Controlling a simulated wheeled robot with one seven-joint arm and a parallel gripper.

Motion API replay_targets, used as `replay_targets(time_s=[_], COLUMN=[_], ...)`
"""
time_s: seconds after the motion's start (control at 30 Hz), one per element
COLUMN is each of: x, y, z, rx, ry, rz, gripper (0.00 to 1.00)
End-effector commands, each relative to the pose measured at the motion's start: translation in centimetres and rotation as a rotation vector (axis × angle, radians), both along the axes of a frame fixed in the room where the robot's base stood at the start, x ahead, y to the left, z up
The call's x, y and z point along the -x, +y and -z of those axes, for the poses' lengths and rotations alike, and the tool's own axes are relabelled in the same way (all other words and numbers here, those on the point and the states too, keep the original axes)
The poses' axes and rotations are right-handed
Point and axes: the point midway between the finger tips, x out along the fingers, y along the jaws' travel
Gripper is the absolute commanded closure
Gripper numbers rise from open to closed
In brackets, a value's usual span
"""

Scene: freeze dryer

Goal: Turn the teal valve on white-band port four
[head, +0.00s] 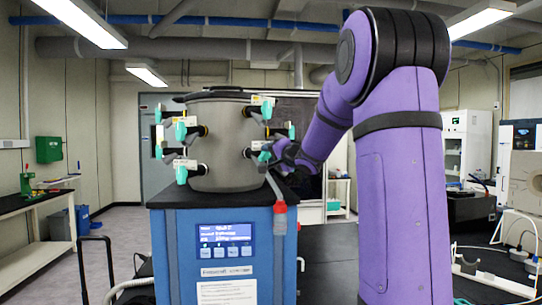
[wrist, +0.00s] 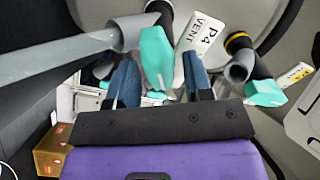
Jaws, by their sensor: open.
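The teal valve (wrist: 157,58) of the port tagged "P4 VENT" (wrist: 198,36) hangs in front of my gripper (wrist: 162,74) in the wrist view. My gripper is open, with one blue finger on each side of the valve. I cannot tell whether either finger touches it. In the head view, my gripper (head: 281,153) is at the right side of the grey drum (head: 226,150), beside a teal valve (head: 265,156) at the lower right. The band on this port is not clear to me.
A second teal valve (wrist: 265,93) on a yellow-banded port is close on the right in the wrist view. A grey tube (wrist: 60,53) runs in from the left. The blue cabinet (head: 175,250) supports the drum.

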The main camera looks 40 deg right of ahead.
Motion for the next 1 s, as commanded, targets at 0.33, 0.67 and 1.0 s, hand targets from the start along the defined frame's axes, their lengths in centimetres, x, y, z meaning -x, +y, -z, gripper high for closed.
replay_targets(time_s=[0.33, 0.67, 1.0], x=[0.03, 0.02, 0.01], y=[-0.01, 0.03, 0.13], z=[0.02, 0.02, -0.06], rx=[0.0, 0.062, 0.314], ry=[0.0, 0.005, 0.024], rz=[0.0, 0.001, 0.0], gripper=[1.0, 1.0, 1.0])
